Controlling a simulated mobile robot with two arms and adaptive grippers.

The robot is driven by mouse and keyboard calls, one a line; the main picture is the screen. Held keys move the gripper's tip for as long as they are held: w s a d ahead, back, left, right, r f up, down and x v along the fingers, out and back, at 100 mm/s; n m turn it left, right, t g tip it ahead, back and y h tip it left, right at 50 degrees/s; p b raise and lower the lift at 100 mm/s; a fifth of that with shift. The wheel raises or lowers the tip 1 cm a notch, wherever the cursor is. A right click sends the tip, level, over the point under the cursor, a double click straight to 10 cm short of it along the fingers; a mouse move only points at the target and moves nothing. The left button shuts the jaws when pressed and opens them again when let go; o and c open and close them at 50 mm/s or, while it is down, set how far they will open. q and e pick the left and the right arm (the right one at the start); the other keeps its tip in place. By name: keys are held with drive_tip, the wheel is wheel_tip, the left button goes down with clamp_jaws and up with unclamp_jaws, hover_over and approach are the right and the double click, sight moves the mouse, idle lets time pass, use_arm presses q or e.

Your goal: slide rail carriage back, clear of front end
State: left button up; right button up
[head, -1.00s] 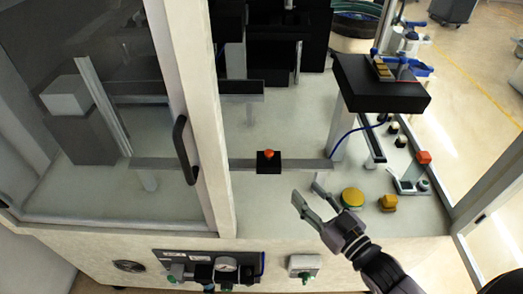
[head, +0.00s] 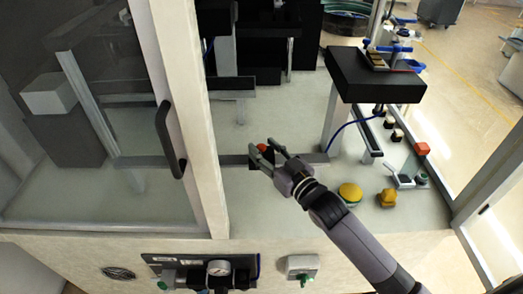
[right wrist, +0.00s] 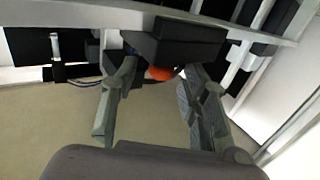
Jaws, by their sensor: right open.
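The carriage is a black block (head: 254,160) with an orange-red round knob (head: 262,147) on top. It sits on the grey rail (head: 316,157), which runs left to right and passes behind the cabinet's door post. My right gripper (head: 264,153) is at the carriage and partly covers it. In the right wrist view, the gripper (right wrist: 160,70) is open, with one finger on each side of the knob (right wrist: 160,74) and the black block (right wrist: 180,42) behind. I cannot tell whether the fingers touch the knob. My left gripper is not in view.
A glass door with a dark handle (head: 170,140) stands left of the carriage. A raised black platform (head: 375,78) stands back right. A yellow round button (head: 350,193) and a yellow knob (head: 388,197) sit near my right arm.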

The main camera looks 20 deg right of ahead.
drive_tip(key=shift+x, duration=0.95)
drive_tip(key=shift+c, duration=0.5)
clamp_jaws()
